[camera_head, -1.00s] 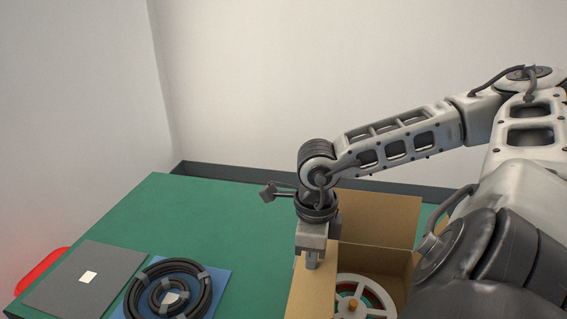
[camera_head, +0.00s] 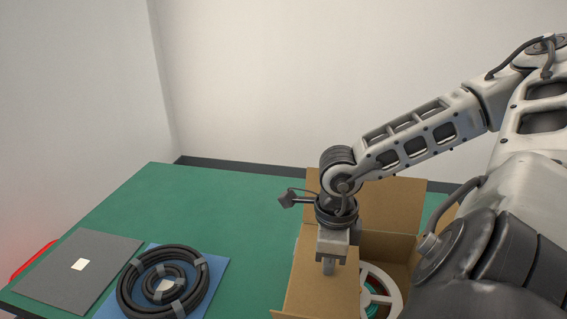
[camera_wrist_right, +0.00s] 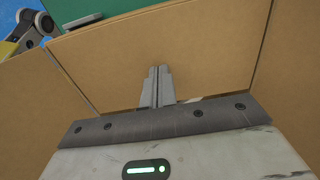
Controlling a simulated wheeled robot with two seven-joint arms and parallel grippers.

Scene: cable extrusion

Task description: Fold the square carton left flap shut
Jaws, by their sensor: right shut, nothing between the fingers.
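The square brown carton (camera_head: 400,248) stands at the right of the table, with its back flap (camera_head: 385,205) upright. Its left flap (camera_head: 312,292) leans inward over the left part of the opening, partly covering a white reel (camera_head: 385,285) inside. My right gripper (camera_head: 328,268) is shut and empty, fingers pointing down at the left flap. In the right wrist view the closed fingertips (camera_wrist_right: 160,70) lie against or just over a broad brown panel (camera_wrist_right: 210,45); I cannot tell whether they touch. The carton's right side is hidden by my arm. My left gripper is not in view.
A black cable coil (camera_head: 135,283) lies on a blue sheet (camera_head: 215,285) left of the carton. A red object (camera_head: 32,262) shows past the table's left edge. The green table (camera_head: 210,205) is clear behind them.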

